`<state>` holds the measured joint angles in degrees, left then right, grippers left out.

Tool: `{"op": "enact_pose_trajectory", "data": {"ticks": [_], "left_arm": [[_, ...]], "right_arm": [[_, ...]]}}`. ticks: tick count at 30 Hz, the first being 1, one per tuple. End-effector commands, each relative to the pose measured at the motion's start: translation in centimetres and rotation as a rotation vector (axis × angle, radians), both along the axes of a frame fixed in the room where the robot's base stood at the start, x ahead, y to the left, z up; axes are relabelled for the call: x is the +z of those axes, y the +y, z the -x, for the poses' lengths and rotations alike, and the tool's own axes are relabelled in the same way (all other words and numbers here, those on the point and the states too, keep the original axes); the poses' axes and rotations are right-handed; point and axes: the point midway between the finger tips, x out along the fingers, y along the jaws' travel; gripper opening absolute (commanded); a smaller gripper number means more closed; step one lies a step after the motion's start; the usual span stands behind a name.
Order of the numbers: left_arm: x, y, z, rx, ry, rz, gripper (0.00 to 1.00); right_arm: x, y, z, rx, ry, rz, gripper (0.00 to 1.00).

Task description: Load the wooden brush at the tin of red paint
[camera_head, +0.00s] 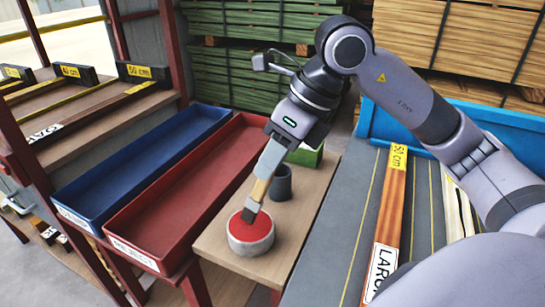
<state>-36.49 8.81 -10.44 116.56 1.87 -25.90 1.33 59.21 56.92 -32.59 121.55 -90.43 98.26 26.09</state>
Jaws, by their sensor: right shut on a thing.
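The tin of red paint (240,247) stands on the front part of a small wooden table, open at the top, with red paint showing inside a pale grey rim. My right gripper (267,166) points down above the tin and is shut on the wooden brush (259,190). The upper handle is hidden by the gripper fingers. My left gripper is not in view.
A dark grey cup (280,185) stands close behind the brush, and a green box (306,154) behind that. The wooden table (220,227) has bare room around the tin. A red tray (185,190) and a blue tray (150,160) lie left. A grey conveyor-like surface with boards (392,200) lies right.

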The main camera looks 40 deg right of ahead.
Motion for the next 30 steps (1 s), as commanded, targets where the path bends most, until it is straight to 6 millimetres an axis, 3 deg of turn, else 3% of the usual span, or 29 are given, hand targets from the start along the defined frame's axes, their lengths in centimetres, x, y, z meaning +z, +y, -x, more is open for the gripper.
{"op": "enact_pose_trajectory", "data": {"ticks": [30], "left_arm": [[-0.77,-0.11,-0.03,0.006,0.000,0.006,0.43]], "right_arm": [[-0.87,0.00,0.00,0.000,0.000,0.000,0.00]]}}
